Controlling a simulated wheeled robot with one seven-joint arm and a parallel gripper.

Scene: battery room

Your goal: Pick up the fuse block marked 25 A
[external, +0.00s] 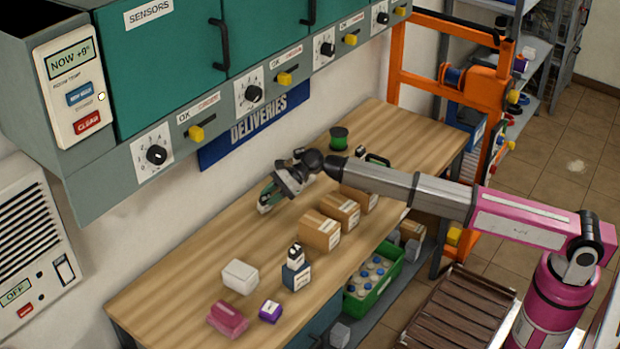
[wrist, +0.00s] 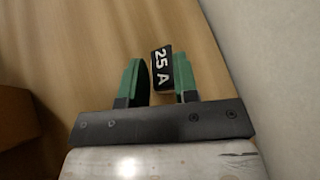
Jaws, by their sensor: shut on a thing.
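The fuse block marked 25 A (wrist: 161,67) shows in the wrist view as a black face with white lettering, between the two green fingers. My gripper (wrist: 157,80) is shut on it. In the external view my gripper (external: 268,198) points down to the left over the wooden table, near the wall. A small pale part of the block (external: 264,208) shows at the fingertips there. I cannot tell whether the block still touches the tabletop.
Cardboard boxes (external: 320,231) stand in a row in front of my gripper. A green spool (external: 338,138) stands behind it. A white box (external: 240,276), a pink item (external: 228,318) and a purple box (external: 270,311) sit at the near end. Cabinets (external: 170,60) overhang the table's wall side.

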